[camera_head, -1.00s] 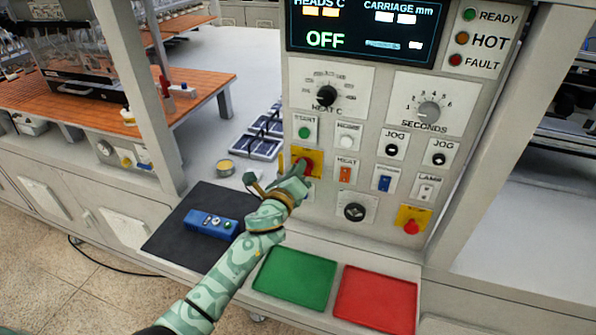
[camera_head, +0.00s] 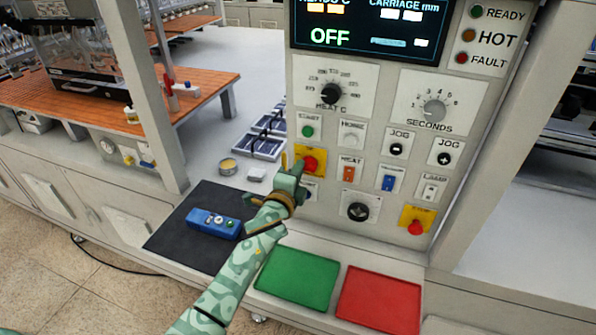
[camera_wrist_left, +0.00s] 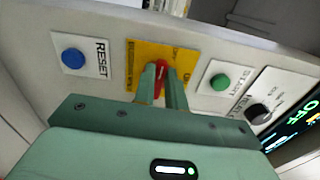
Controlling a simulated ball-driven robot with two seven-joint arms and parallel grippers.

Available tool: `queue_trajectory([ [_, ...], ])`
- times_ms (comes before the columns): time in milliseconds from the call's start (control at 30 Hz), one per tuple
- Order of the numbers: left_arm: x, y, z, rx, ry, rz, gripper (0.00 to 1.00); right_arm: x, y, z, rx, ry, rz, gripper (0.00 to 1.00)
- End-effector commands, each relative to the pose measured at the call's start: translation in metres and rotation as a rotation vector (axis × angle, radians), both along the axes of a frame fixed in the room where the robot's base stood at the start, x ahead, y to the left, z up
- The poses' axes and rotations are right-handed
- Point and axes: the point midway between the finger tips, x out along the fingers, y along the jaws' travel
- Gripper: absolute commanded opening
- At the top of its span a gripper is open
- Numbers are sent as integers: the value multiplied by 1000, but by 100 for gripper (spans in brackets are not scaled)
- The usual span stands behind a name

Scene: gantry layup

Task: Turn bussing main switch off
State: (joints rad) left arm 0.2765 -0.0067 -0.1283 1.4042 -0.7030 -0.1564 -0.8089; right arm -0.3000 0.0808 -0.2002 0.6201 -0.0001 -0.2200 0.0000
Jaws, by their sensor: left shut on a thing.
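The bussing main switch (camera_head: 311,163) is a red rotary handle on a yellow plate, on the front of the light grey control panel. My left gripper (camera_head: 296,172) is at this switch, its fingers up against the plate and partly covering it. In the left wrist view the two green fingers (camera_wrist_left: 161,88) stand on either side of the red handle (camera_wrist_left: 161,75) and are shut on it. The handle's angle is hard to read behind the fingers. My right gripper is in neither view.
The display (camera_head: 365,30) reads OFF. A blue pendant (camera_head: 214,222) lies on a dark mat.

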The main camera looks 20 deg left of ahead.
Motion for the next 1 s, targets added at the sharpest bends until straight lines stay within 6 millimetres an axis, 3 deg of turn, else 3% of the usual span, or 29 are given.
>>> queue_trajectory([
  [667, -1, 0, -3, -60, 6, 0, 0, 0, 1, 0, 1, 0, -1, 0],
  [700, -1, 0, -3, -60, 6, 0, 21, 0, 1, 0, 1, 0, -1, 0],
  [767, -1, 0, -3, -60, 6, 0, 35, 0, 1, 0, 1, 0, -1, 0],
  [1000, 0, 0, -2, -58, 4, 0, 35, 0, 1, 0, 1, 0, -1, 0],
])
